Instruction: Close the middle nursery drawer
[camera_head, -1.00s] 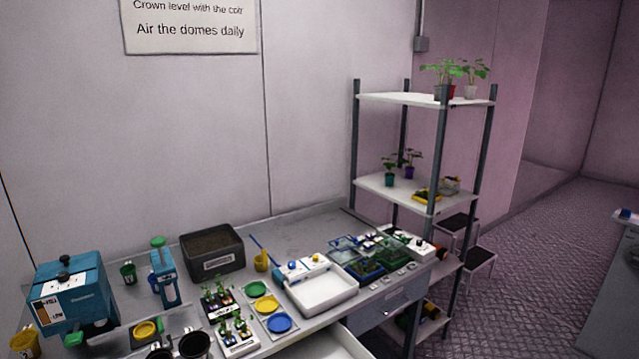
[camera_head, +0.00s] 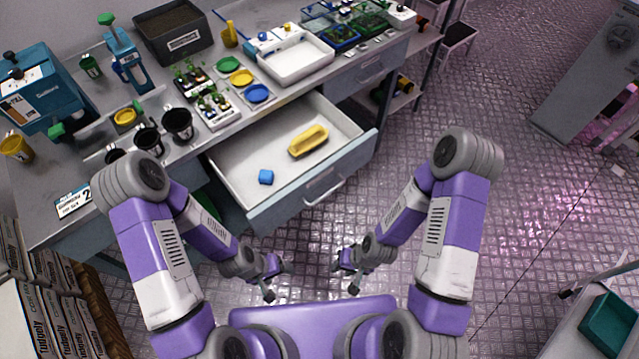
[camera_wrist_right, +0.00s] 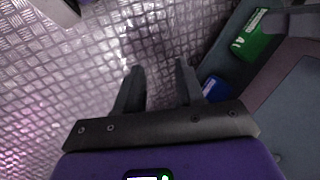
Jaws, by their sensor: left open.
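The middle drawer (camera_head: 237,168) of the bench stands pulled far out in the head view. My right gripper (camera_head: 345,274) is also in front of the drawer, to the right of the left one and clear of the handle. In the right wrist view its two fingers (camera_wrist_right: 160,88) are apart with nothing between them.
The bench top holds a white tray (camera_head: 329,56), coloured dishes, seedlings and black pots. Another drawer (camera_head: 365,72) to the right is shut. A shelf rack stands beyond the bench. Book-like boxes (camera_head: 28,320) stand at lower left.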

